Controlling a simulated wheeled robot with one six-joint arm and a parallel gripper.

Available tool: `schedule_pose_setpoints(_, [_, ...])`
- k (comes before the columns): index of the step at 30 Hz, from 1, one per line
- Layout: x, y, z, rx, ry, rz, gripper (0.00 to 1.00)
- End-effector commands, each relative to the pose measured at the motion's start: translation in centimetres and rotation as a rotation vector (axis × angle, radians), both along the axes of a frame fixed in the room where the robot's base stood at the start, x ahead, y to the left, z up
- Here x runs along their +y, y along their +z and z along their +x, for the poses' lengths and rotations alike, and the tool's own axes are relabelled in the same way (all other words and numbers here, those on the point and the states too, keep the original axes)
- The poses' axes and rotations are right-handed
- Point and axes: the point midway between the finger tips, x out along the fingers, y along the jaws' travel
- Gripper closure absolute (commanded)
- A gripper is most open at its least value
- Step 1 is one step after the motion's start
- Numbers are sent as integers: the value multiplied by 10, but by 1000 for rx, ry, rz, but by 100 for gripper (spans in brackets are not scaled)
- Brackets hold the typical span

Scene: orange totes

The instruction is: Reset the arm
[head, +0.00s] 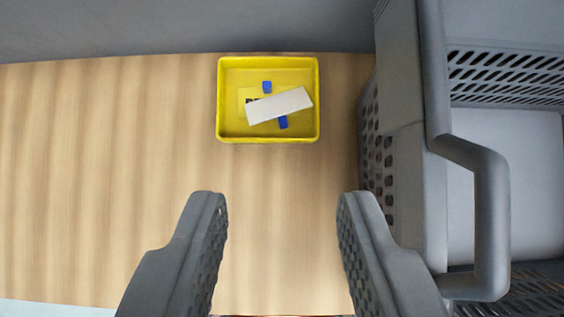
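My gripper (282,225) is open and empty in the head view. Its two dark grey fingers are wide apart over the light wood surface. The yellow tray (230,131) is beyond the fingertips, near the back edge, and apart from them. In it lie a white bar-shaped piece (278,105), set at a slant, and blue bits (283,122) that show on either side of the white piece. A yellow patch with dark marks is partly hidden under the white piece.
A large grey basket (437,190) with slotted walls and a curved handle (492,220) stands on the right, close to my right finger. A grey wall (180,28) runs along the back. The wood surface (90,170) on the left is clear.

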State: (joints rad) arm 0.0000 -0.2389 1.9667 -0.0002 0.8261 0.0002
Motion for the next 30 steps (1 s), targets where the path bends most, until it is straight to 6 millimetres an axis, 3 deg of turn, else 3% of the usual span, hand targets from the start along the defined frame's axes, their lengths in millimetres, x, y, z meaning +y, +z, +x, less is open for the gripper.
schedule_pose_setpoints(8, [0,25,-35,-136,0,0,65])
schedule_pose_setpoints(18, [0,64,-107,-414,0,0,65])
schedule_pose_setpoints(30, [0,94,-198,-738,0,0,65])
